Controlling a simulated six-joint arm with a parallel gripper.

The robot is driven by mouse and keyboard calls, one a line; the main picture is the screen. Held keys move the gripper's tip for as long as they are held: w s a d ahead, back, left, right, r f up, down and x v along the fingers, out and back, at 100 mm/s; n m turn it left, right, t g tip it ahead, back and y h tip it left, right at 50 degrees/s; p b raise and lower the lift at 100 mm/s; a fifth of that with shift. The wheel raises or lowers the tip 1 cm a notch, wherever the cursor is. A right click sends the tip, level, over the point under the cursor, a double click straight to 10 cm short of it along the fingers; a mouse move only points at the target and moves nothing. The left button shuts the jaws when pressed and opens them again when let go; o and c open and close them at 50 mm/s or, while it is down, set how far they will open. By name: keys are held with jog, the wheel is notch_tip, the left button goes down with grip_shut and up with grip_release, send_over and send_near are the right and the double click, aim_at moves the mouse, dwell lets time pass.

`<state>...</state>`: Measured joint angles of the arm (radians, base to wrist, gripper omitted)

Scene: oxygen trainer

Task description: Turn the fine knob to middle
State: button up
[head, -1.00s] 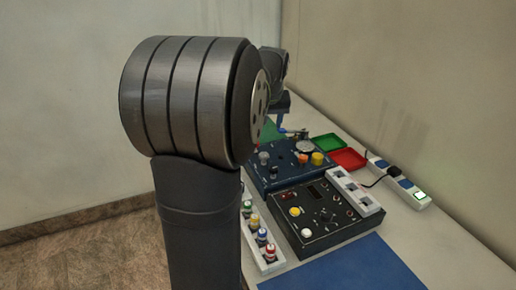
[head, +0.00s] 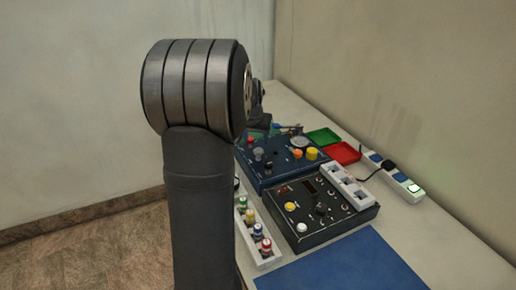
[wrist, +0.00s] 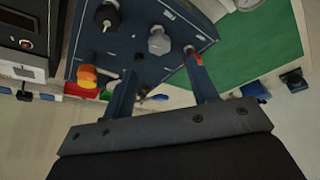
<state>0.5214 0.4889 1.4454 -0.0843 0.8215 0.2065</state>
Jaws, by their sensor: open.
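A blue control panel (head: 272,174) carries several knobs: a grey one (head: 259,154), a black one, an orange one (head: 297,153) and a yellow one (head: 311,153). I can read no label, so I cannot tell which is the fine knob. In the wrist view, a grey hexagonal knob (wrist: 160,41) and a black knob (wrist: 107,16) stand on the panel (wrist: 135,58). My gripper (wrist: 160,68) is open and empty, its two blue fingers spread, the tips near the grey knob. In the head view my arm hides most of it.
A black box (head: 330,222) with a display, buttons and a knob stands in front of the panel. A white rack (head: 352,187), green tray (head: 323,136), red tray (head: 344,153), power strip (head: 405,187) and a strip of coloured plugs (head: 254,232) surround them. The blue mat (head: 345,264) is clear.

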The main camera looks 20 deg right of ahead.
aim_at(258, 150)
jog(key=x, duration=0.7)
jog(key=shift+f, duration=0.1)
jog(key=c, duration=1)
jog(key=shift+o, duration=0.2)
